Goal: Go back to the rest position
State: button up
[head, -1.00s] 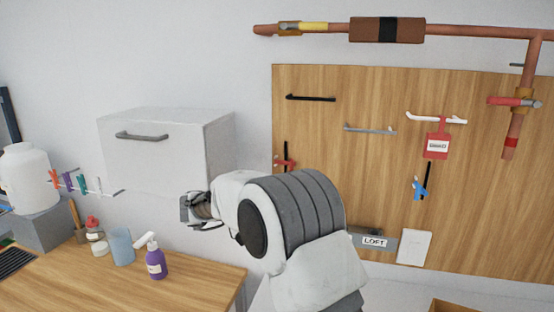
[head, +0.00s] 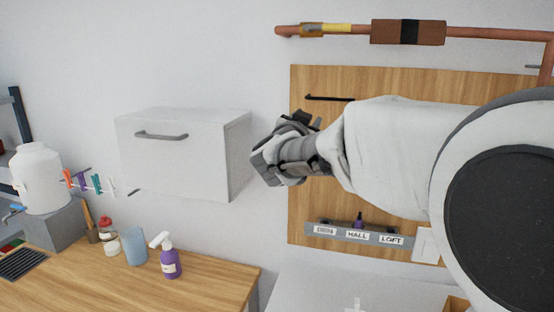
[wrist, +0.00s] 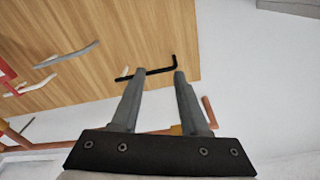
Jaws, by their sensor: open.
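My gripper (head: 285,150) is raised in front of the wall in the head view, between the white cabinet and the wooden board. In the wrist view its two grey fingers (wrist: 160,74) stand apart with nothing between them. A black bar handle (wrist: 150,73) on the board shows behind the fingertips, apart from them. My arm covers much of the board's right side in the head view.
The white cabinet (head: 180,165) hangs left of my gripper. The wooden board (head: 305,210) carries a labelled grey strip (head: 345,233). A copper pipe (head: 490,34) runs above.

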jog(key=s+d+f+n+g+y, duration=0.2)
jog(key=s+f+g, duration=0.2)
jog(key=s+f, duration=0.3)
jog(key=s+d+f+n+g+y, duration=0.2)
jog(key=s+f, duration=0.5)
jog(key=s, duration=1)
jog(key=s+d+f+n+g+y, duration=0.1)
jog(key=s+d+f+n+g, duration=0.2)
jog(key=s, duration=0.9)
notch_tip(320, 180, down, 4)
jog(key=g, duration=0.3)
jog(key=shift+s+d+y, duration=0.15)
jog(key=shift+s+y, duration=0.1)
jog(key=shift+y, duration=0.15)
